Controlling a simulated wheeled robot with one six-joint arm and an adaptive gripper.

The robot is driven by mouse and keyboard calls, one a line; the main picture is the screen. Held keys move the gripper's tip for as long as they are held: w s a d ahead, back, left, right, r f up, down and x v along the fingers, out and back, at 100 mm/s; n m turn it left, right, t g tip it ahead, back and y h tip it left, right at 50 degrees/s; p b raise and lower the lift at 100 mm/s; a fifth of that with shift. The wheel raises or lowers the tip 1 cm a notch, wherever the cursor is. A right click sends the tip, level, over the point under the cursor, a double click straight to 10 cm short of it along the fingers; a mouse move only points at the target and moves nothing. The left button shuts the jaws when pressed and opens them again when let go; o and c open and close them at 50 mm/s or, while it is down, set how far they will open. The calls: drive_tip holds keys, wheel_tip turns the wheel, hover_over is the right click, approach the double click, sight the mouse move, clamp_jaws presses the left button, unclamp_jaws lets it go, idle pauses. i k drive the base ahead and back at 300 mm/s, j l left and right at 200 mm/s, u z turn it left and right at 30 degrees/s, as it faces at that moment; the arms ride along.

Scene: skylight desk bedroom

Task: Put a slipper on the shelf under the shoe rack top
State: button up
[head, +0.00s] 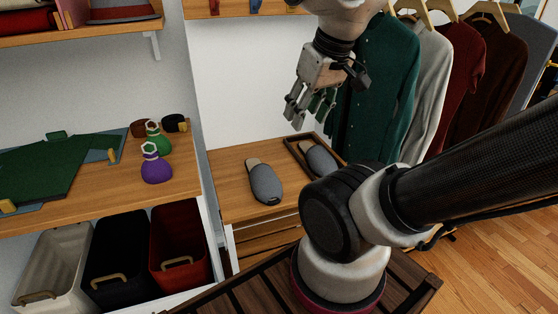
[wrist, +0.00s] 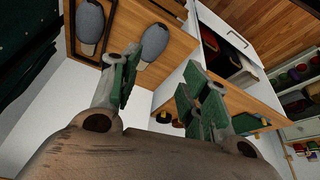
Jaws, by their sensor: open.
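Two grey slippers lie on the wooden shoe rack top (head: 228,199). One slipper (head: 265,184) lies on bare wood at the middle; it also shows in the wrist view (wrist: 155,42). The other slipper (head: 318,158) lies in a dark-rimmed tray (head: 293,146) to its right, partly behind my arm; in the wrist view it is the left one (wrist: 89,22). My gripper (head: 310,112) is open and empty, above and behind the slippers. The slatted shelf (head: 262,240) under the top shows only in part, below the front edge.
Bins, including a red one (head: 178,243), stand beneath. Hanging clothes, including a green shirt (head: 378,90), are close to my gripper at right.

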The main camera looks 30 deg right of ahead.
sight(260, 235)
drive_tip(key=j+z, duration=0.15)
drive_tip(key=z, duration=1.65)
drive_tip(key=k+j+z, duration=0.3)
drive_tip(key=k+j, duration=0.3)
